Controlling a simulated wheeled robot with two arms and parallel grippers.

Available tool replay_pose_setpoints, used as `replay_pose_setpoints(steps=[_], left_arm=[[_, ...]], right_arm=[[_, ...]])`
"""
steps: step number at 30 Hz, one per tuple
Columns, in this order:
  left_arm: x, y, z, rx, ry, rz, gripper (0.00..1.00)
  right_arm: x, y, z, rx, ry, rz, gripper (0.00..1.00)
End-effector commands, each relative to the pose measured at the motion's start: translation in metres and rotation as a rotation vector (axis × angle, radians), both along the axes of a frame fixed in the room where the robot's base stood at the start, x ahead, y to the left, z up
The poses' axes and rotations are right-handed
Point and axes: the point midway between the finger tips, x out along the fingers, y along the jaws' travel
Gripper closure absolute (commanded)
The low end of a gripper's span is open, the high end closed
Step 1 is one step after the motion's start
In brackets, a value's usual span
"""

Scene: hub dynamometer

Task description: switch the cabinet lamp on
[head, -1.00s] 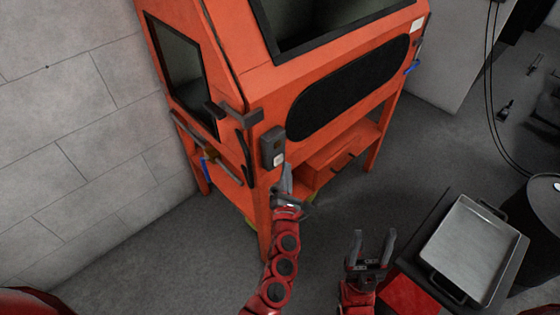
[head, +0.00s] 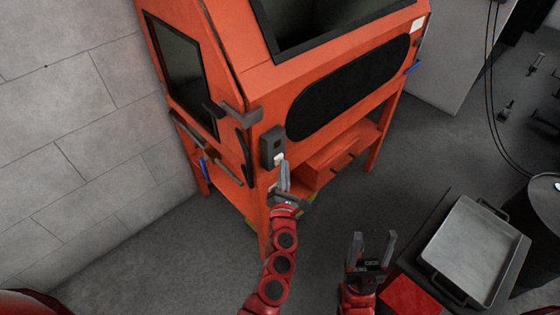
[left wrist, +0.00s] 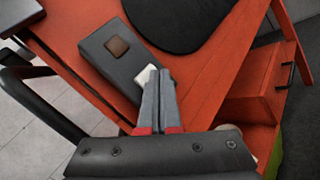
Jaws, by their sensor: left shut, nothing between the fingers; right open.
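The orange cabinet (head: 270,95) stands at the back left, with a dark window on top and a dark oval panel on its front. A dark grey switch box (head: 272,143) is on its near corner. In the left wrist view the switch box (left wrist: 112,52) carries a brown square and a white rocker (left wrist: 146,75). My left gripper (head: 285,164) is shut and empty, its fingertips at the lower part of the box. In the left wrist view its tips (left wrist: 158,72) overlap the rocker's edge; I cannot tell whether they touch. My right gripper (head: 373,240) is open and empty, apart from the cabinet.
A grey metal tray (head: 472,243) lies on a dark stand at the right, beside a dark drum (head: 540,205). A dark handle (head: 240,113) sticks out left of the switch box. Bare floor (head: 420,160) lies between the cabinet and tray.

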Motion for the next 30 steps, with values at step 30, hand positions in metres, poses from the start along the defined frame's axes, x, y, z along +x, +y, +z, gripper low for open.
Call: replay_pose_setpoints(steps=[30], left_arm=[[-0.007, -0.007, 0.0, 0.001, 0.001, -0.001, 1.0]], right_arm=[[0.0, 0.0, -0.008, 0.0, 0.0, 0.0, 0.4]])
